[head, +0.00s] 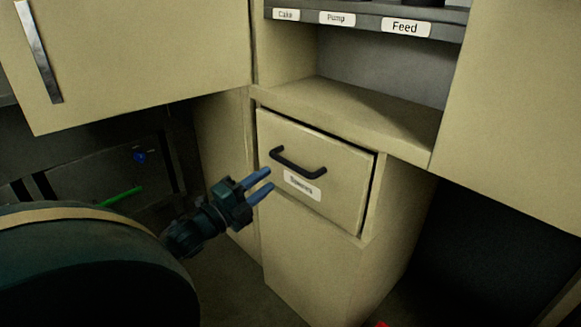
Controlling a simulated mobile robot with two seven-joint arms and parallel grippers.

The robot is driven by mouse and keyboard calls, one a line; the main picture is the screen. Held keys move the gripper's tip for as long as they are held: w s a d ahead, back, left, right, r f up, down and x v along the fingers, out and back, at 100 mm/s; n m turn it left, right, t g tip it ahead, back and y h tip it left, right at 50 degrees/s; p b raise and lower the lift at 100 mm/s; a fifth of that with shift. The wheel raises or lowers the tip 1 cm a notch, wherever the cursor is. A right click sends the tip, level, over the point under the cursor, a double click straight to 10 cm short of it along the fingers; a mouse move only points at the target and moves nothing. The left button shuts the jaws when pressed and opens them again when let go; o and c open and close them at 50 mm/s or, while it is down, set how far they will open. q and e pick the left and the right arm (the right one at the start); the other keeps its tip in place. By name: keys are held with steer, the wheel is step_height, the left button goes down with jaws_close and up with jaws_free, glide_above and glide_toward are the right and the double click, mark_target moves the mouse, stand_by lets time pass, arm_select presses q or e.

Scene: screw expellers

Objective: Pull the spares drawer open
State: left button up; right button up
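The spares drawer (335,202) is a beige front with a white label that reads roughly "Spares", set in a beige cabinet below an open shelf niche. Its black bar handle (298,164) runs across the upper part of the front. The drawer front looks shut or nearly so, with a dark gap along its top and right edges. My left gripper (264,184) is left of the drawer and below the handle's left end. Its two blue fingers are parted with nothing between them, pointing toward the drawer. It appears apart from the handle. My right gripper is not in view.
A beige cabinet door (130,60) with a metal handle hangs at upper left. A grey shelf strip (365,22) has labels "Cake", "Pump" and "Feed". Another beige panel (515,110) stands at right. The niche ledge (340,108) above the drawer is bare.

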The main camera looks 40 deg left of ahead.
mark_target(289, 164)
arm_select(q)
steer(key=b+x, duration=0.2)
steer(key=x, duration=0.6)
steer(key=shift+w, duration=0.25)
steer(key=shift+c, duration=0.3)
jaws_close()
